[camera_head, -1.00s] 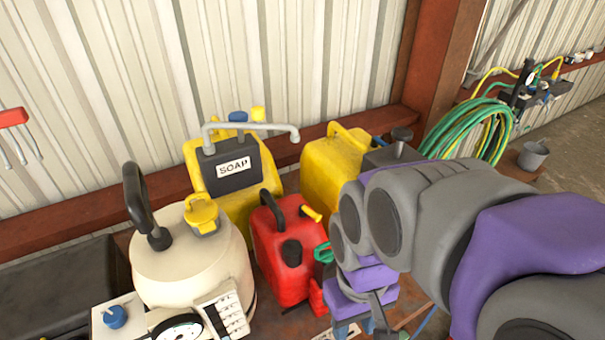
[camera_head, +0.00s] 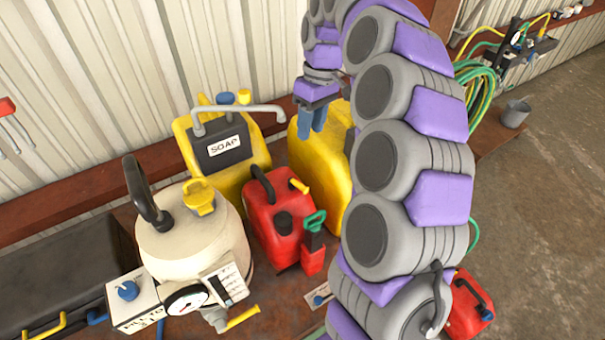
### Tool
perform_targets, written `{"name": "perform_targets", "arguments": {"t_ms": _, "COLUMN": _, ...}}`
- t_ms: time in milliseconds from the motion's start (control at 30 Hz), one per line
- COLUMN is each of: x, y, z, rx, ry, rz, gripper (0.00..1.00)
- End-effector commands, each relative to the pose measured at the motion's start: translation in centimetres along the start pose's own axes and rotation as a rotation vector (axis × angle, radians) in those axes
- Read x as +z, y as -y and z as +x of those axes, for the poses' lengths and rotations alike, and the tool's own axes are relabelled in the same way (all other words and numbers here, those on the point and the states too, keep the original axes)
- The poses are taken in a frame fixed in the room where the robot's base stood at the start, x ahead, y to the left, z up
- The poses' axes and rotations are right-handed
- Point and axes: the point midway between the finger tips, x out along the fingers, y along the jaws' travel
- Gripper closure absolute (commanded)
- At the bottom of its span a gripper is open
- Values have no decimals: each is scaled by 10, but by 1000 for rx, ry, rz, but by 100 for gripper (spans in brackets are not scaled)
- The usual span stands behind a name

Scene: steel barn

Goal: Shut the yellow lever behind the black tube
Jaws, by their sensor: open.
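An upright black tube (camera_head: 513,38) stands at a hose manifold by the wall at the upper right. Yellow parts (camera_head: 541,20) show beside and behind it, too small to tell a lever from a hose. A clear yellow lever (camera_head: 243,316) sticks out at the bottom of the white tank's gauge, and another yellow handle (camera_head: 45,328) shows at the lower left. My gripper (camera_head: 312,128) hangs with its blue fingers pointing down at the yellow jug (camera_head: 322,170), apart from all these levers. It is open and seems empty.
A white tank (camera_head: 195,240), a yellow soap jug (camera_head: 185,145) with a grey spout and a red can (camera_head: 270,215) crowd the bench. Coiled green hoses (camera_head: 478,95) hang below the manifold. A grey bucket (camera_head: 515,113) stands nearby.

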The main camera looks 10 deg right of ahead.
Motion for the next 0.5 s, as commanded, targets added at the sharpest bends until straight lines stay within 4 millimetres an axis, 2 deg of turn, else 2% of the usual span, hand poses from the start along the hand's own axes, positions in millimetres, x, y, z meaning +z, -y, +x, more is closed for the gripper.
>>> {"name": "perform_targets", "arguments": {"t_ms": 233, "x": -2, "y": -9, "z": 4, "rx": -1, "ry": -1, "rz": -1, "gripper": 58}}
{"name": "perform_targets", "arguments": {"t_ms": 367, "x": -2, "y": -8, "z": 19, "rx": -4, "ry": 4, "rz": -1, "gripper": 58}}
{"name": "perform_targets", "arguments": {"t_ms": 500, "x": -2, "y": -7, "z": 41, "rx": -5, "ry": 6, "rz": -2, "gripper": 58}}
